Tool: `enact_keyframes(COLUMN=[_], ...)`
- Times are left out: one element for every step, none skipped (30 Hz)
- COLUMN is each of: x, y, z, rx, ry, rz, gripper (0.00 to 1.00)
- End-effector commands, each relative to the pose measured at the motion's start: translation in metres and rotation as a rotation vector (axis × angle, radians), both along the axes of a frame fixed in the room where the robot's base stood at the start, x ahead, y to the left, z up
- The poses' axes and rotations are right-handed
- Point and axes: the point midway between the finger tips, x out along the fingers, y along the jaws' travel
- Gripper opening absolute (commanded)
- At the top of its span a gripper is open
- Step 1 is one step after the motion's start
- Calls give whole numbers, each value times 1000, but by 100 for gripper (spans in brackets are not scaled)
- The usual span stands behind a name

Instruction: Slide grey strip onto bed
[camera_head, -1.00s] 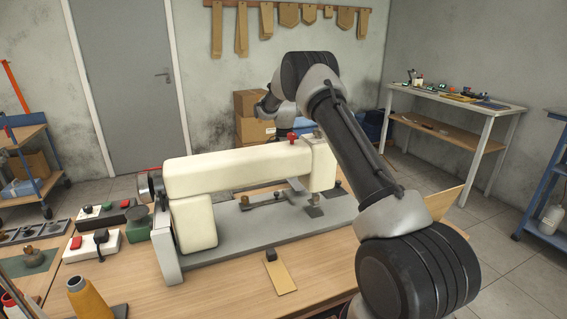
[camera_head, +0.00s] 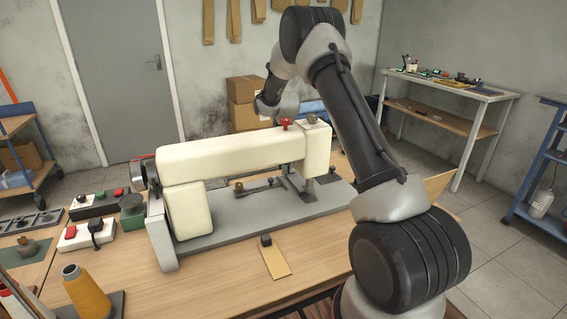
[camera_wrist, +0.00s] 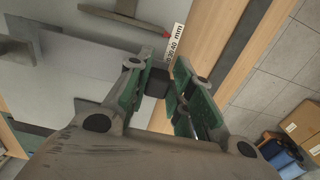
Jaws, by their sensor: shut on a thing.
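My gripper (camera_wrist: 160,88) is shut on a small dark block (camera_wrist: 157,80), held between its green pads. What joins the block below is hidden, so I cannot tell whether it belongs to the grey strip. The cream sewing machine (camera_head: 235,160) stands on a grey bed (camera_head: 225,222). A dark grey strip (camera_wrist: 125,18) lies over the bed at the top of the wrist view; it seems to be the bar (camera_head: 262,187) under the machine arm. In the head view my gripper is hidden behind the machine.
A tan strip (camera_head: 274,262) with a black knob lies on the table (camera_head: 215,285) in front. A yellow thread cone (camera_head: 86,292) stands front left. A label (camera_wrist: 175,42) reading 30-40 mm sits by the bed edge. Boxes (camera_head: 243,117) are behind.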

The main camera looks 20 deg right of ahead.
Motion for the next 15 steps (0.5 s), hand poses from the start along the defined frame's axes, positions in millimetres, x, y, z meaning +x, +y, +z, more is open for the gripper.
enact_keyframes(x=[-5, -7, -11, -13, -16, -20, -22, -25, -29, -31, -33, -37, -39, -41, -44], y=[0, 0, 0, 0, 0, 0, 0, 0, 0, 0, 0, 0, 0, 0, 0], z=[1, 1, 0, 0, 1, 1, 1, 1, 0, 0, 0, 1, 1, 1, 0], rx=[0, 0, 0, 0, 0, 0, 0, 0, 0, 0, 0, 0, 0, 0, 0], ry=[0, 0, 2, 1, 0, 0, 0, 1, 1, 0, 0, 1, 0, 1, 1], rz=[0, 0, 0, 0, 0, 0, 0, 0, 0, 0, 0, 0, 0, 0, 0], gripper=[0, 0, 0, 0, 0, 0, 0, 0, 0, 0, 0, 0, 0, 0, 0])
